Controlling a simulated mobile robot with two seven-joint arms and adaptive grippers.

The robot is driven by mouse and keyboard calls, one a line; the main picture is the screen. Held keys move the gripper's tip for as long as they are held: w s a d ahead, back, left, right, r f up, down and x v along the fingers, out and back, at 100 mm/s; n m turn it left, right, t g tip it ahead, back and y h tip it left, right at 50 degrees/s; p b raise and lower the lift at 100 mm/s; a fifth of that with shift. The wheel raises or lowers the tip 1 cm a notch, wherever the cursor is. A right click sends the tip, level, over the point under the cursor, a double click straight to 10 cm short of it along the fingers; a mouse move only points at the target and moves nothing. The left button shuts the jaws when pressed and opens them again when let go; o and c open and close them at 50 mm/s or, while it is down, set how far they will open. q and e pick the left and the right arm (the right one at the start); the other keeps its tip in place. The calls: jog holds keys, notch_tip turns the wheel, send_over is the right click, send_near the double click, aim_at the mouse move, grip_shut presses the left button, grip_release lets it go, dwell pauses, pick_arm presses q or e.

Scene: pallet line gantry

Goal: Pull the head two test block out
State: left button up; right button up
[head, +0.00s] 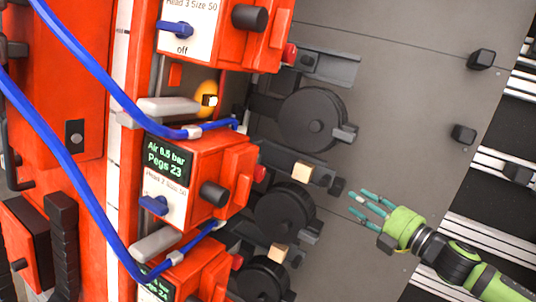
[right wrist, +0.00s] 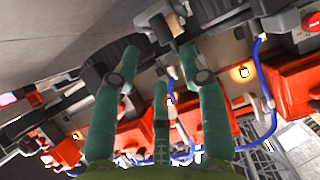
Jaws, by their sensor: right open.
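The head two unit (head: 197,175) is the middle orange head, labelled "Head 2 Size 50", with a display reading Air 6.5 bar and Pegs 23. A pale wooden block (head: 303,172) sits in a dark holder in front of it, its end facing right. My right gripper (head: 364,201), green with teal fingers, is open and empty, to the right of and a little below this block, apart from it. In the right wrist view its spread fingers (right wrist: 158,68) point toward a wooden block (right wrist: 174,24) beyond the tips. My left gripper is out of view.
Another wooden block (head: 278,253) sits at the lower head. The head three unit (head: 225,35) is above, its blue switch by "off". Blue hoses (head: 75,170) hang at the left.

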jog(key=s+d+r+p, duration=0.1)
jog(key=s+r+p, duration=0.2)
jog(key=s, duration=0.6)
jog(key=shift+s+r, duration=0.15)
jog(key=shift+r, duration=0.25)
dwell(0.4)
